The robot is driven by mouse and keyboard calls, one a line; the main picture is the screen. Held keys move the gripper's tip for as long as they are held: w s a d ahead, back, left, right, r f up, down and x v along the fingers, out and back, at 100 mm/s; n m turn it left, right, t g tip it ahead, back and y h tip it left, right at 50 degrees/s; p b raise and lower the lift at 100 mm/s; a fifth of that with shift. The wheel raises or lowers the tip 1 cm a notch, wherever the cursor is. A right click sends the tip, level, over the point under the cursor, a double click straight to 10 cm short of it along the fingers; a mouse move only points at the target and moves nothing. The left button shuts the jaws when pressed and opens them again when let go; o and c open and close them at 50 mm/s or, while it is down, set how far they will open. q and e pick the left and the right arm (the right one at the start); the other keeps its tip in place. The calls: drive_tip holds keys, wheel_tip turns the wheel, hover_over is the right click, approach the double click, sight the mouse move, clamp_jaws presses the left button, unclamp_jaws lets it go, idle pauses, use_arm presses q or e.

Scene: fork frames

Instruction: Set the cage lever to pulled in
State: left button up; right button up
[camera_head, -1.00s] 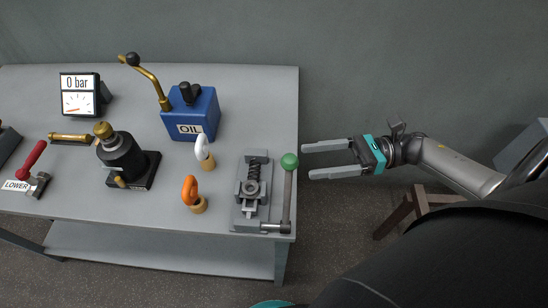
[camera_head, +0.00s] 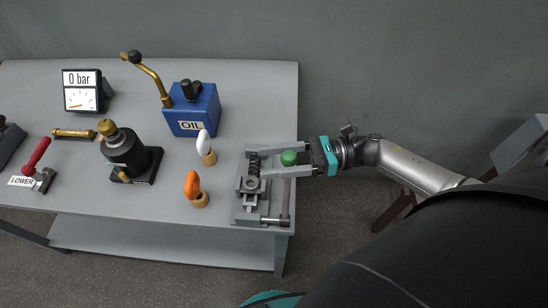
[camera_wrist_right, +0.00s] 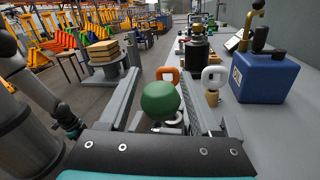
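The cage lever is a grey rod with a green knob (camera_head: 289,158), rising from a pivot at the front right of a grey fixture (camera_head: 243,214) with a spring. My right gripper (camera_head: 255,161) has its two fingers apart, one on each side of the knob. The lower finger hides part of the rod in the head view. A teal and dark part of mine, perhaps the left gripper (camera_wrist_right: 70,122), shows small in the right wrist view; its fingers are unclear.
An orange ring handle (camera_head: 193,185) and a white ring handle (camera_head: 204,143) stand left of the fixture. The blue OIL box (camera_head: 196,112), black jack (camera_head: 124,155), gauge (camera_head: 82,91) and red lever (camera_head: 39,152) are farther away.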

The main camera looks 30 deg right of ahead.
clamp_jaws()
idle(1.1)
